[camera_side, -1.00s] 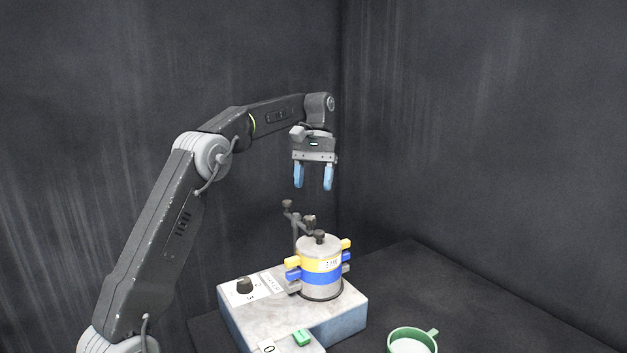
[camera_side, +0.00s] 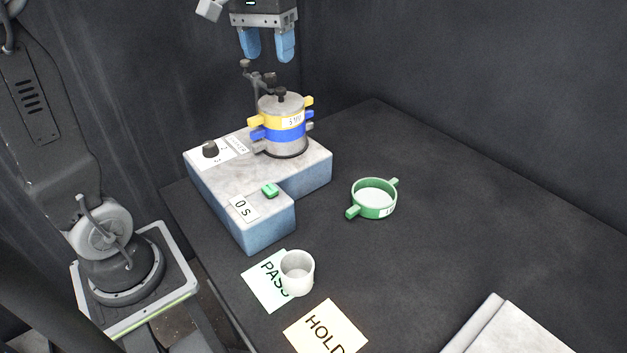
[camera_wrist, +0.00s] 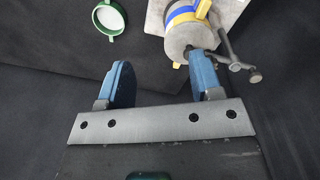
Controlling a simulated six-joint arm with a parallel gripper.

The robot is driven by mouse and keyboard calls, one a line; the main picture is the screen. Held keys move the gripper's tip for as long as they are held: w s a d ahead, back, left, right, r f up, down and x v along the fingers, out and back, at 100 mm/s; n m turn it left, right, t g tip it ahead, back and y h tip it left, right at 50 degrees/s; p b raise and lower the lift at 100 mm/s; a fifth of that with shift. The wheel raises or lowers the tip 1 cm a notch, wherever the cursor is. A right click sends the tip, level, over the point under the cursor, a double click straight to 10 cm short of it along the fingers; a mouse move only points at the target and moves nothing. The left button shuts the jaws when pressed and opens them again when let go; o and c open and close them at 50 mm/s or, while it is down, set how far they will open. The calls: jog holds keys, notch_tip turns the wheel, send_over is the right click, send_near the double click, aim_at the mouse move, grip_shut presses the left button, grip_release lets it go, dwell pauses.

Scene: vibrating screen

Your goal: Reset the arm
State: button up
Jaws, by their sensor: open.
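My gripper (camera_side: 268,45) hangs at the top of the side view, above and behind the vibrating screen machine. Its two blue fingers are apart with nothing between them. In the wrist view my gripper (camera_wrist: 163,85) is also open and empty. The machine (camera_side: 225,180) has a grey-white top and blue sides. A stack of sieves (camera_side: 286,131) with yellow and blue bands stands on it, with a clamp knob on top. The stack also shows at the top of the wrist view (camera_wrist: 178,42), beyond the right finger and apart from it.
A green sieve (camera_side: 373,199) lies on the dark table right of the machine. A white cup (camera_side: 297,273) stands partly on the PASS card (camera_side: 262,285). A yellow HOLD card (camera_side: 325,328) is in front. A pale block (camera_side: 508,328) lies front right. Table at right is clear.

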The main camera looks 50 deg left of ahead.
jog(key=s+d+f+m+t, duration=0.2)
jog(key=s+d+f, duration=0.2)
jog(key=s, duration=0.3)
jog(key=s+d+f+m+t, duration=0.2)
jog(key=s+d+f+t, duration=0.1)
jog(key=s, duration=0.4)
notch_tip(320, 180, down, 2)
jog(key=shift+s+d+f+m+y, duration=0.1)
jog(key=shift+s+d+m+y, duration=0.25)
jog(key=shift+d, duration=0.3)
jog(key=shift+w, duration=0.15)
dwell(1.3)
